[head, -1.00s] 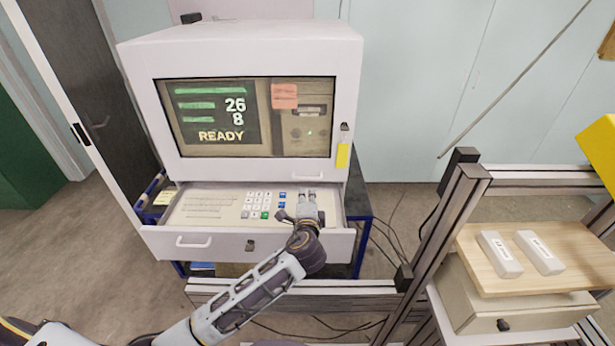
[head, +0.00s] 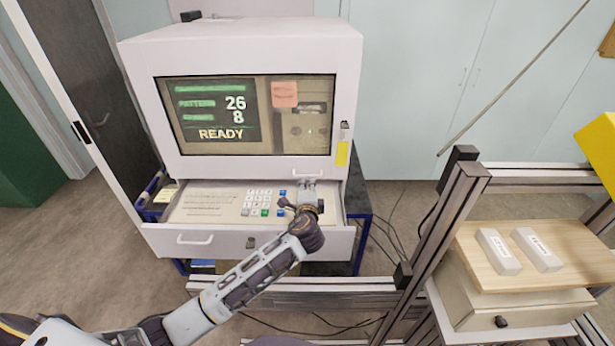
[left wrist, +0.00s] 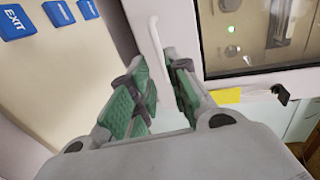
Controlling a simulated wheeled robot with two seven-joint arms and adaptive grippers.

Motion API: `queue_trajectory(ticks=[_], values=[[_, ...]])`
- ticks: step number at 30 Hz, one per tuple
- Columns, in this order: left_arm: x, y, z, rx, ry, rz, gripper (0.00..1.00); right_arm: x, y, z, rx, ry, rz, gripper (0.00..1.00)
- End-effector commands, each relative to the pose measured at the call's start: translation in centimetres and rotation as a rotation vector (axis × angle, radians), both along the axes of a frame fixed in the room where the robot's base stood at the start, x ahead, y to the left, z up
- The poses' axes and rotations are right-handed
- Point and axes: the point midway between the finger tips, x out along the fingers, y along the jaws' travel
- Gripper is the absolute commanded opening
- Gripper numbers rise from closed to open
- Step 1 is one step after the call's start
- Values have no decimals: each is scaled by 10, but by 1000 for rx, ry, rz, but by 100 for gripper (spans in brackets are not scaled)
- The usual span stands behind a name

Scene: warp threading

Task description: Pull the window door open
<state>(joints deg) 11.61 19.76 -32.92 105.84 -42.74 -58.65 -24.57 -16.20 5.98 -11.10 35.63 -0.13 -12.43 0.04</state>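The window door (head: 345,90) is the white framed front of the cabinet, with a dark-edged pane, and it looks closed. Its small white bar handle (head: 308,173) is at the lower right of the frame. My left gripper (head: 307,184) is just below the handle, over the open keypad drawer. In the left wrist view, the handle (left wrist: 157,38) runs down toward the gap between the green-padded fingers (left wrist: 162,68) of the gripper, which stand apart. The handle's lower end lies near the fingertips, and I cannot tell if they touch it. My right gripper is not in view.
The pulled-out drawer (head: 215,243) with a keypad (head: 262,200) sits under the door. A latch with a yellow tag (head: 342,153) is on the door's right side. A metal frame (head: 440,215) and a wooden board (head: 480,270) with two white blocks stand at right.

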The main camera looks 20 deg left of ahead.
Motion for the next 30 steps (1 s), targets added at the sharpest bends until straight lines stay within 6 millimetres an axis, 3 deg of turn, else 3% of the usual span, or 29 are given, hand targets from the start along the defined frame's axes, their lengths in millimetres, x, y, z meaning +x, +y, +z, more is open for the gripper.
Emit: queue_trajectory(ticks=[14,30], values=[[44,12,-9,0,0,0,18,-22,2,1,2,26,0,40],[79,23,-18,0,1,0,18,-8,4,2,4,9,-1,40]])
